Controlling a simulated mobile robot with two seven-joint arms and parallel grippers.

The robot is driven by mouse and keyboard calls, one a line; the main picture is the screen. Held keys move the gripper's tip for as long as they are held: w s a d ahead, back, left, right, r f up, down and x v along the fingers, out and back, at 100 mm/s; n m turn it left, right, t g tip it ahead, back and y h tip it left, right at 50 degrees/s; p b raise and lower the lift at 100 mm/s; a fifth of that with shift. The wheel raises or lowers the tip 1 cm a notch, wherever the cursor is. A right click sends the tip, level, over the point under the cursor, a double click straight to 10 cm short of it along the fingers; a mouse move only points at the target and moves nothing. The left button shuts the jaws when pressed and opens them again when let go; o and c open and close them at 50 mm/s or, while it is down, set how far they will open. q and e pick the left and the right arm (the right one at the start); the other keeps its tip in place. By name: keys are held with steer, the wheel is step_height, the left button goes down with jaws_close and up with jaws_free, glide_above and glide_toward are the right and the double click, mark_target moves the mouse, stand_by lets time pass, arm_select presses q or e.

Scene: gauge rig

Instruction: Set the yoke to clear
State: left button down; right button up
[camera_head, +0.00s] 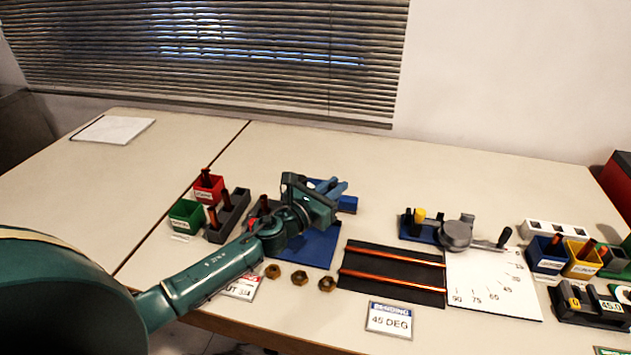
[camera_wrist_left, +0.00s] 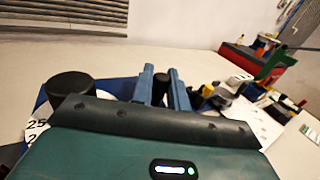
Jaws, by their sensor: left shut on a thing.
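A blue fixture lies under my left arm; its flat plate (camera_head: 318,250) shows below the gripper and a blue block (camera_head: 347,204) shows to its right. My left gripper (camera_head: 336,187) is over the fixture's back part, its blue fingers pointing right. In the left wrist view the fingers (camera_wrist_left: 165,88) stand either side of a dark upright post (camera_wrist_left: 160,84), shut on it. I cannot tell clearly whether this post is the yoke's handle. A wide black knob (camera_wrist_left: 70,86) stands left of the fingers. The gripper body hides most of the yoke. My right gripper is not in view.
A black mat (camera_head: 392,272) with two copper rods lies right of the fixture, several brown nuts (camera_head: 299,278) in front. A bender (camera_head: 456,234) with a lever and angle sheet (camera_head: 490,285) is farther right. Small bins (camera_head: 186,215) stand left.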

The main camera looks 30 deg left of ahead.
arm_select(q)
steer(key=shift+d, duration=0.25)
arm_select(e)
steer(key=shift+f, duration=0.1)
arm_select(q)
steer(key=c, duration=1.5)
jaws_free()
steer(key=shift+d, duration=0.1)
steer(key=shift+o, duration=0.2)
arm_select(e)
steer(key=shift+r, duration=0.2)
arm_select(q)
steer(key=shift+s+a+f, duration=0.1)
steer(key=shift+s+a, duration=0.1)
steer(key=b+v, duration=0.2)
steer(key=v, duration=1)
steer(key=shift+s, duration=0.3)
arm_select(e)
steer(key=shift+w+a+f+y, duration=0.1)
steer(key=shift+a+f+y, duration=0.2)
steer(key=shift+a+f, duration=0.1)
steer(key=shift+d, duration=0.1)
